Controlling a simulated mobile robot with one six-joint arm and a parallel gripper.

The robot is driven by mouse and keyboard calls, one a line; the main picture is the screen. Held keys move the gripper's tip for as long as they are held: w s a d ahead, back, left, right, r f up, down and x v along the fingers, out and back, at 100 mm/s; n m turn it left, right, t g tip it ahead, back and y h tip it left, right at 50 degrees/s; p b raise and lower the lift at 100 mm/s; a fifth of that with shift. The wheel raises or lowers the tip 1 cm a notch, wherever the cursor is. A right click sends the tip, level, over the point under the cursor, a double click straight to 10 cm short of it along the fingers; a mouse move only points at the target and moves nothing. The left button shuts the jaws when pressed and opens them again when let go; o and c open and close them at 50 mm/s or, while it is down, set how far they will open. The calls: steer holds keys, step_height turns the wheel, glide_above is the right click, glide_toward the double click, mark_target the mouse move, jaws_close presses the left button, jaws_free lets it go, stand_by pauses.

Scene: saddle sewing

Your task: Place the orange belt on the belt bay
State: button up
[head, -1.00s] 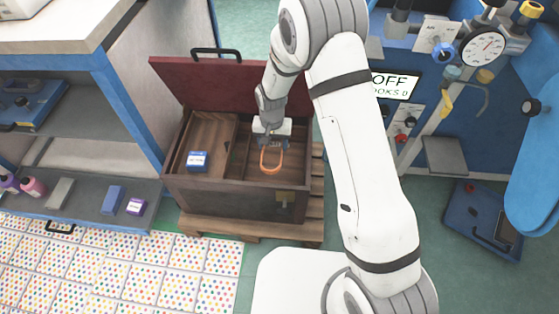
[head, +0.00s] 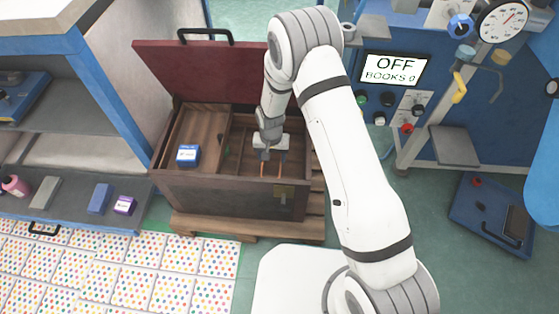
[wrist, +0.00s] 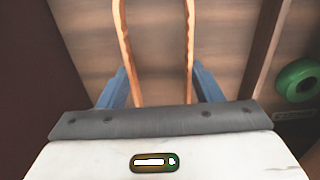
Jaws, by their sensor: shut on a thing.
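The orange belt (head: 263,168) is held in my gripper (head: 271,157), inside the outline of the open wooden chest (head: 226,199). In the wrist view two strands of the belt (wrist: 190,45) run away from the blue fingers of my gripper (wrist: 162,88), against brown wood. The fingers are shut on the belt, one strand by each finger. The belt's far end is out of the wrist view. The belt is over the chest's right compartment; I cannot tell whether it touches the floor there. No label marks which place is the belt bay.
A blue box (head: 188,155) lies in the chest's left compartment. The red lid (head: 190,70) stands open behind. A green round thing (wrist: 297,80) is near the wrist view's right edge. Shelves (head: 75,150) stand left; a blue machine with an OFF screen (head: 394,69) stands right.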

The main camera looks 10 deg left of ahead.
steer(key=shift+f, duration=0.45)
steer(key=shift+f, duration=0.2)
steer(key=o, duration=1)
step_height(320, 180, up, 12)
steer(key=p, duration=0.5)
steer(key=shift+r, duration=0.25)
